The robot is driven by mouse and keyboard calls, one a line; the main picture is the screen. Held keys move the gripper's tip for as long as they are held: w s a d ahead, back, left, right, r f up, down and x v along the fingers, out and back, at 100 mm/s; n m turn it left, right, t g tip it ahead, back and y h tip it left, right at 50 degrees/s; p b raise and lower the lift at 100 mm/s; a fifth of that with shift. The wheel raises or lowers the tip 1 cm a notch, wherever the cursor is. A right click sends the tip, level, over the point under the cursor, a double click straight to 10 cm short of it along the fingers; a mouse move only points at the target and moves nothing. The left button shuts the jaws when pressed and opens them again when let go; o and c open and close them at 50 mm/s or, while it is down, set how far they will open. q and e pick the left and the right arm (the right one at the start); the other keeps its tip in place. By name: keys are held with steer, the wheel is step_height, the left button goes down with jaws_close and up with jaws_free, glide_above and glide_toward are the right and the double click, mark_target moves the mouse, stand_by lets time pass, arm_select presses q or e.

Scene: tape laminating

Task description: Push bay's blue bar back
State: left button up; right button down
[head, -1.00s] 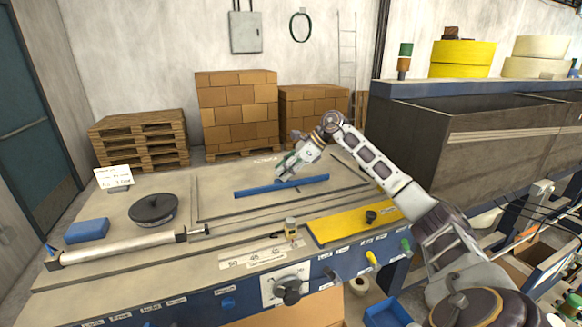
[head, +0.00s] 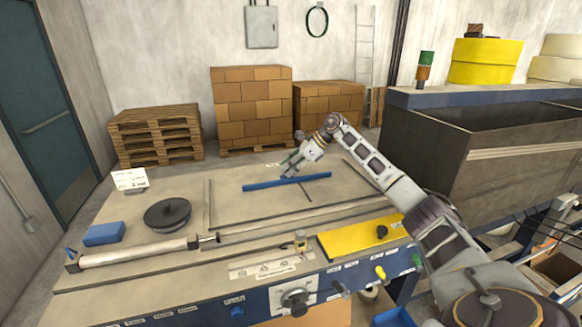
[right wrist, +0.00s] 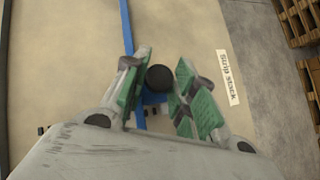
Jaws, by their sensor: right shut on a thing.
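The blue bar (head: 287,181) lies across the bay, the beige tabletop bed (head: 240,208), toward its back part. In the right wrist view the bar (right wrist: 127,28) runs up the picture beside the left finger. My right gripper (head: 288,169) is at the bar's far side, near its middle. In the right wrist view its green-padded fingers (right wrist: 158,88) are closed about a round black knob (right wrist: 159,78) at the bar; the exact contact is partly hidden. My left gripper is not in view.
A black round disc (head: 167,213) and a blue block (head: 104,234) lie left of the bay. A pale roller (head: 140,252) lies along the front left. A yellow plate (head: 352,237) is at the front right. Stacked boxes (head: 251,108) stand behind the table.

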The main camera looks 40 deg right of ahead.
steer(key=shift+w, duration=0.1)
stand_by(0.3)
steer(key=c, duration=1.2)
jaws_free()
steer(key=shift+v, duration=6.05)
steer(key=shift+f, duration=0.15)
